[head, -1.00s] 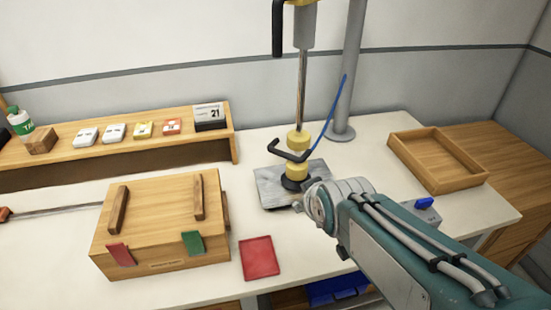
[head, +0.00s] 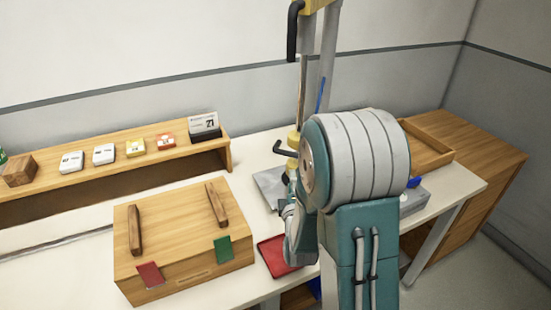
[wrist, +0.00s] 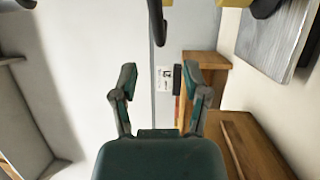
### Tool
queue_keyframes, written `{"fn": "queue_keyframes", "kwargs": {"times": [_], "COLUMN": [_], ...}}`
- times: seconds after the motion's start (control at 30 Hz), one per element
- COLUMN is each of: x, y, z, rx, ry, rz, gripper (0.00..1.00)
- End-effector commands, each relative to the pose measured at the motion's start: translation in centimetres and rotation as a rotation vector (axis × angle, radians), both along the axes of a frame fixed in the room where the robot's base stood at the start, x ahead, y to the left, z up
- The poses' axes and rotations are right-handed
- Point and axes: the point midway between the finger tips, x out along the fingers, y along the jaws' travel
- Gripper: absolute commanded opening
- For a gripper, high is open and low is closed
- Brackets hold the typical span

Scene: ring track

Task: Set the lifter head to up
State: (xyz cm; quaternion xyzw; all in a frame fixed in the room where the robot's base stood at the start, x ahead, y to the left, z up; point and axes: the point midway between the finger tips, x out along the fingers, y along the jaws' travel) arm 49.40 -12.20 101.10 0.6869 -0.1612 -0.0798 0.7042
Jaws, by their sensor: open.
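The lifter has a vertical metal rod (head: 302,85), a yellow collar (head: 294,139) low on it and a black bent handle (head: 284,150) beside that collar. A second black handle (head: 292,30) hangs from the yellow-topped part above. My arm covers the lifter's lower end. The lifter's grey base plate (head: 268,184) shows only partly; a grey plate is also at the upper right of the wrist view (wrist: 275,35). In the wrist view, my gripper (wrist: 160,78) is open and empty. A black bar (wrist: 157,20) lies ahead of its fingertips, apart from them. My gripper's fingers are hidden in the head view.
A wooden box (head: 180,235) with two handles stands left of my arm. A red tray (head: 274,256) lies beside it. A wooden shelf (head: 110,178) with several small cards is behind. A shallow wooden tray (head: 428,150) is at right. A grey pole (head: 328,60) stands behind the lifter.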

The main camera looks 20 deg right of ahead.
Motion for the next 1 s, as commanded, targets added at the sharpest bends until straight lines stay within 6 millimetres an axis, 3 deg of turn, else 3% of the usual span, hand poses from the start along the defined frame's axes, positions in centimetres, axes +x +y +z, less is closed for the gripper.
{"fn": "queue_keyframes", "kwargs": {"times": [0.27,0.7,1.0], "x": [0.3,7.3,9.5], "y": [-1.3,-3.1,-4.2], "z": [-0.3,1.2,1.5], "rx": [-0.083,-0.088,-0.084], "ry": [-0.029,-0.029,-0.027], "rz": [-0.03,-0.027,-0.026], "gripper": [0.59,0.59,0.59]}}
